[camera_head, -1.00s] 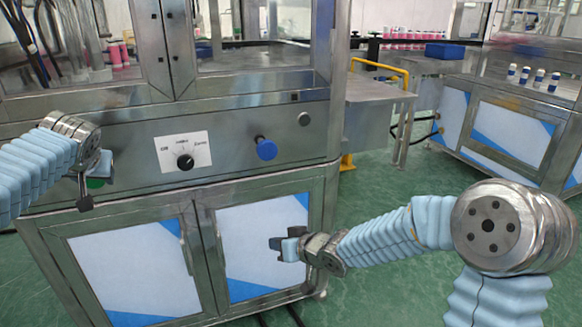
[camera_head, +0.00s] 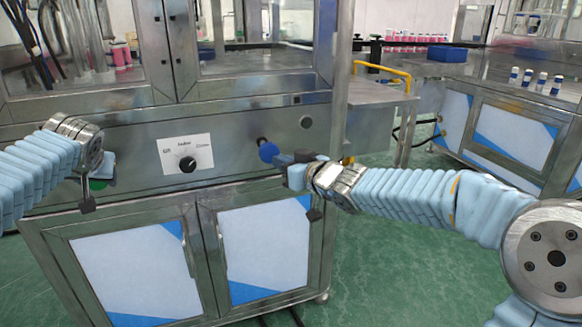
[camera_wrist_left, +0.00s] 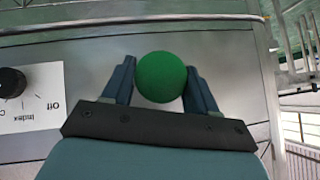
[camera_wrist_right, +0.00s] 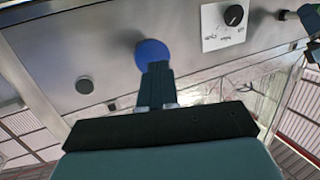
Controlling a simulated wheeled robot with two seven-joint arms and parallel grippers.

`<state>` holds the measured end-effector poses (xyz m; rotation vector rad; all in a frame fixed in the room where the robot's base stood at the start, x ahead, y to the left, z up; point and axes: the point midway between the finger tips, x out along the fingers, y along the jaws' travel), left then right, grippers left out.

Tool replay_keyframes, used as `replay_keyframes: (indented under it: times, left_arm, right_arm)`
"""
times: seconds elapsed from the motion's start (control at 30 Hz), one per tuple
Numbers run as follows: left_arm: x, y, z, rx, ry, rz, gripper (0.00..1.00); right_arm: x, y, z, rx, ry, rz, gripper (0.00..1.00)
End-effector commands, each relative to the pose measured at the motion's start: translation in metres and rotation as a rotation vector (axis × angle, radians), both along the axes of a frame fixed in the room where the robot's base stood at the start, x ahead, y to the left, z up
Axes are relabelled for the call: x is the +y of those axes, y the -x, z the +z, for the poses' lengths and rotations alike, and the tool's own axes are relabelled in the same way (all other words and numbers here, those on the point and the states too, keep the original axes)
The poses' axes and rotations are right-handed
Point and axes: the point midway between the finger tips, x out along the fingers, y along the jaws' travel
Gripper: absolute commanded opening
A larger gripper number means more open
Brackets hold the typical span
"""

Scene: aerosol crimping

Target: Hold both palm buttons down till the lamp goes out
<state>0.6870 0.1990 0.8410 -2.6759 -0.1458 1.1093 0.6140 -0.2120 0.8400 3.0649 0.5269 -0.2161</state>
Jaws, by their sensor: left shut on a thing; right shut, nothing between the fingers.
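The green palm button (camera_wrist_left: 160,77) sits between the two fingers of my left gripper (camera_head: 93,182), which is shut on it at the left of the panel. In the head view the green button is mostly hidden behind that gripper. The blue palm button (camera_head: 268,151) stands out from the panel on a dark stem. My right gripper (camera_head: 284,161) is shut and empty, just right of the blue button. In the right wrist view its closed fingertips overlap the lower edge of the blue button (camera_wrist_right: 152,54); I cannot tell whether they touch. No lit lamp is clearly seen.
A rotary selector (camera_head: 187,163) on a white plate lies between the buttons. A small round grey fitting (camera_head: 306,123) is on the panel, upper right of the blue button. Cabinet doors are below; a side table (camera_head: 375,93) with a yellow rail stands right.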

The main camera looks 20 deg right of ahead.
Motion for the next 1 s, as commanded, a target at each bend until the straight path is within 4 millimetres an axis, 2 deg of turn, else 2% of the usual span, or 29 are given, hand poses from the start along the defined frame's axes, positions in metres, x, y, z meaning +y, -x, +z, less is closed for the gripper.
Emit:
replay_keyframes:
  times: [0.13,1.0]
  left_arm:
    - [-0.001,0.000,0.001,-0.002,0.001,-0.001,0.28]
    - [-0.001,0.000,0.001,-0.002,0.001,-0.001,0.28]
  right_arm:
    - [0.003,-0.007,-0.002,0.001,0.000,0.000,0.00]
    - [0.002,-0.017,-0.002,0.002,0.001,0.000,0.00]
